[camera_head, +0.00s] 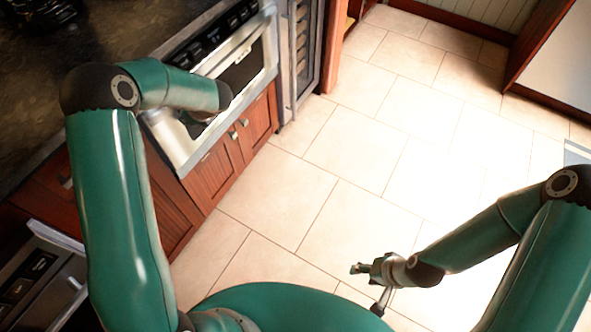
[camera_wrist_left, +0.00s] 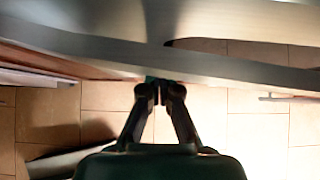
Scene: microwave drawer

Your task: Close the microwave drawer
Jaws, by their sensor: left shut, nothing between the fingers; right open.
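The microwave drawer (camera_head: 253,62) is a steel-framed front with a dark window, set in the counter at the upper left of the head view. My left gripper (camera_head: 195,122) is at its lower left part, mostly hidden by my own wrist. In the left wrist view my left gripper (camera_wrist_left: 161,84) is shut and empty, its tips at or very near the lower edge of a steel panel (camera_wrist_left: 110,45). Contact is unclear, and I cannot tell how far the drawer stands out. My right gripper (camera_head: 367,289) is open and empty above the floor, well away from the drawer.
Wooden cabinet doors (camera_head: 213,175) with small knobs are below the drawer. A dark countertop (camera_head: 110,40) runs above left. A glass-fronted cooler (camera_head: 302,45) stands right of the drawer. Another steel appliance (camera_head: 40,275) is at lower left. The tiled floor (camera_head: 345,160) is clear.

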